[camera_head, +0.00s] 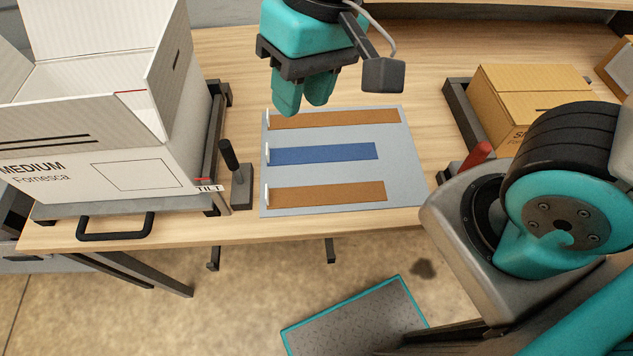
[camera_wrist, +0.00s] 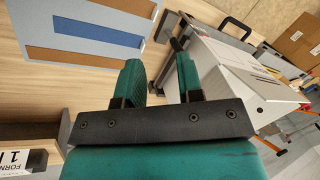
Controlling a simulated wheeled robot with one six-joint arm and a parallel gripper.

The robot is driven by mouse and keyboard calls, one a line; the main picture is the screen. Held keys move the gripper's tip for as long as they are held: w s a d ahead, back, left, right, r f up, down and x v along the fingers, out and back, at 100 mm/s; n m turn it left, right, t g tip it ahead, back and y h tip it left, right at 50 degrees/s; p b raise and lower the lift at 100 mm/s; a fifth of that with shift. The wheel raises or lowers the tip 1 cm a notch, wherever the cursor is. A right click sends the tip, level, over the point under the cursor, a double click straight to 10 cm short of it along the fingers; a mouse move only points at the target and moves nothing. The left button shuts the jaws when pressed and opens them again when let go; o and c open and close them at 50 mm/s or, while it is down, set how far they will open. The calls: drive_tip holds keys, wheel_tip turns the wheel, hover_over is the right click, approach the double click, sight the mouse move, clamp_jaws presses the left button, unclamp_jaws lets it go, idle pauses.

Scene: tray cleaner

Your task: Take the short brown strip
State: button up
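The short brown strip (camera_head: 330,193) lies flat on the grey mat (camera_head: 405,150), nearest the table's front edge, with a white tab at its left end. A longer brown strip (camera_head: 340,119) lies at the mat's far side and a blue strip (camera_head: 325,154) lies between them. In the wrist view the short brown strip (camera_wrist: 125,4) is at the top, partly cut off by the frame. My gripper (camera_head: 303,108) is open and empty, fingers pointing down near the mat's far edge, apart from the short strip. Its two fingers show apart in the wrist view (camera_wrist: 158,62).
An open white box (camera_head: 60,150) stands on the left, with a black-handled clamp (camera_head: 240,185) between it and the mat. A closed brown box (camera_head: 520,90) sits at the right, near a red handle (camera_head: 477,155). Bare table lies around the mat.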

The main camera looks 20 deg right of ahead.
drive_tip(key=w+a+f+m+h, duration=0.2)
drive_tip(key=a+f+m, duration=0.15)
drive_tip(key=f, duration=0.25)
drive_tip(key=w+a+f+m+h, duration=0.1)
drive_tip(key=w+a+f+m, duration=0.2)
drive_tip(key=a+f, duration=0.15)
drive_tip(key=p, duration=0.2)
hover_over(268, 202)
drive_tip(key=shift+m, duration=0.25)
drive_tip(key=f, duration=1.1)
drive_tip(key=shift+s+a+f, duration=0.2)
drive_tip(key=shift+a+f, duration=0.05)
drive_tip(key=shift+d+f+p, duration=0.15)
drive_tip(key=shift+f+p, duration=0.4)
drive_tip(key=shift+f, duration=1.05)
drive_tip(key=shift+d+f+p, duration=0.1)
drive_tip(key=shift+f+p, duration=0.4)
drive_tip(key=shift+f, duration=1.1)
clamp_jaws()
